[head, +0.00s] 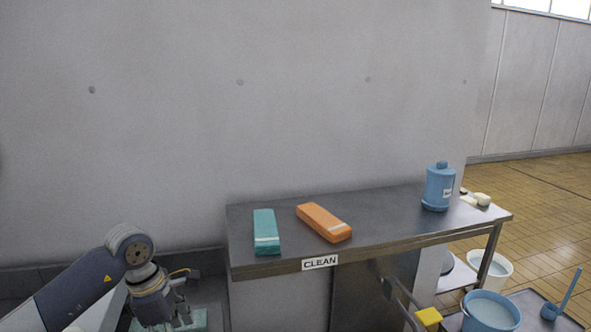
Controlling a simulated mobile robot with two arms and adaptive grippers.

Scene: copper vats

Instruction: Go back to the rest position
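My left arm comes in from the lower left, and its gripper (172,318) points down at the bottom edge, left of the steel table (385,220). The fingertips are small and close to the frame's edge, so I cannot tell whether they are open or shut. A pale teal thing (200,319) shows partly behind and below the gripper; whether they touch is unclear. My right gripper does not show.
The table carries a teal block (265,232), an orange block (324,222), a blue canister (438,187) and a CLEAN label (320,262). A blue bucket (490,312), a white bucket (497,268) and a yellow-ended metal piece (428,316) are lower right. A wall (240,130) stands behind.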

